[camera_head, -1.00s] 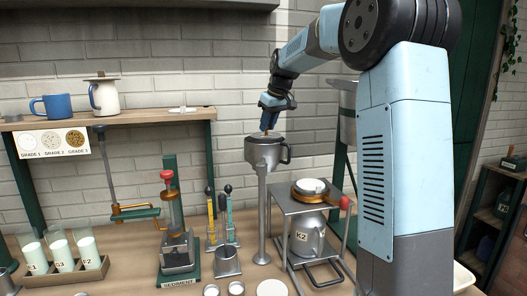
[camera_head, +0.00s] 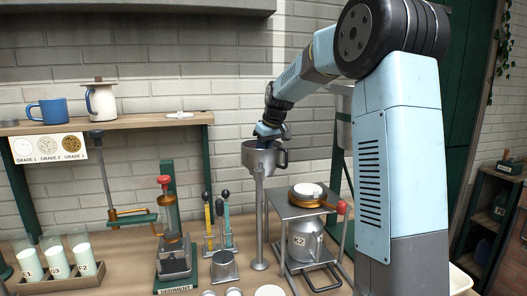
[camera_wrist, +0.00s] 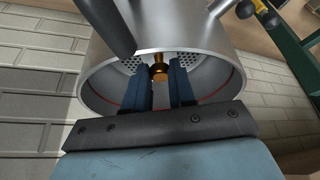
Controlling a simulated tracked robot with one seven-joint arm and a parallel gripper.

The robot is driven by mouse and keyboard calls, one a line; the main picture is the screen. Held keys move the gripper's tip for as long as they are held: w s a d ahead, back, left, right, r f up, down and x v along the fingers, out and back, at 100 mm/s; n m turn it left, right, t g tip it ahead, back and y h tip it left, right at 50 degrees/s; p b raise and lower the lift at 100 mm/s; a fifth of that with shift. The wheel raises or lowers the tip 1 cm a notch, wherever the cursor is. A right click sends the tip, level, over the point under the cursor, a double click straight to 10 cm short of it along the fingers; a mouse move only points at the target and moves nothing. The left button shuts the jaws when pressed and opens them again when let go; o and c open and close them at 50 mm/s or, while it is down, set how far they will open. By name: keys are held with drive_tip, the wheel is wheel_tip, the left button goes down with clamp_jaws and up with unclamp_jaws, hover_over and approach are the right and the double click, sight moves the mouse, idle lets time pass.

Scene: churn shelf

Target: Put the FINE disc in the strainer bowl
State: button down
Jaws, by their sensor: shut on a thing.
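The steel strainer bowl (camera_head: 257,160) stands on a post at the middle of the bench, with its handle to the right. My gripper (camera_head: 264,142) reaches down into its mouth from above. In the wrist view my gripper (camera_wrist: 160,78) has its two blue fingers inside the bowl (camera_wrist: 215,45), shut on a brass knob (camera_wrist: 159,68). A perforated grey surface (camera_wrist: 131,65) shows behind the knob on both sides. I cannot tell whether it is the disc or the bowl's own floor, nor whether the disc is seated. No FINE label is readable.
Right of the bowl is a metal stand (camera_head: 292,212) with a brass ring on top and a K2 can (camera_head: 304,240) below. Left are a sediment press (camera_head: 173,250) and a rack of milk glasses (camera_head: 62,280).

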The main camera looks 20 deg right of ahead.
drive_tip(key=c, duration=0.9)
unclamp_jaws()
drive_tip(key=shift+c, duration=0.2)
drive_tip(key=shift+r, duration=0.1)
drive_tip(key=v, duration=1.1)
drive_tip(key=s+a+r+m+h, duration=0.1)
drive_tip(key=s+a, duration=0.1)
drive_tip(key=s, duration=0.8)
drive_tip(key=s+f+m, duration=0.1)
drive_tip(key=s+f, duration=0.3)
drive_tip(key=s, duration=0.5)
drive_tip(key=s+f+m+t, duration=0.1)
drive_tip(key=s+f+m, duration=0.1)
drive_tip(key=s, duration=0.8)
drive_tip(key=s+f+m+h, duration=0.1)
drive_tip(key=s+f, duration=0.4)
drive_tip(key=s, duration=0.4)
drive_tip(key=shift+s+f+t, duration=0.3)
drive_tip(key=shift+s+f, duration=0.05)
drive_tip(key=shift+f, duration=0.05)
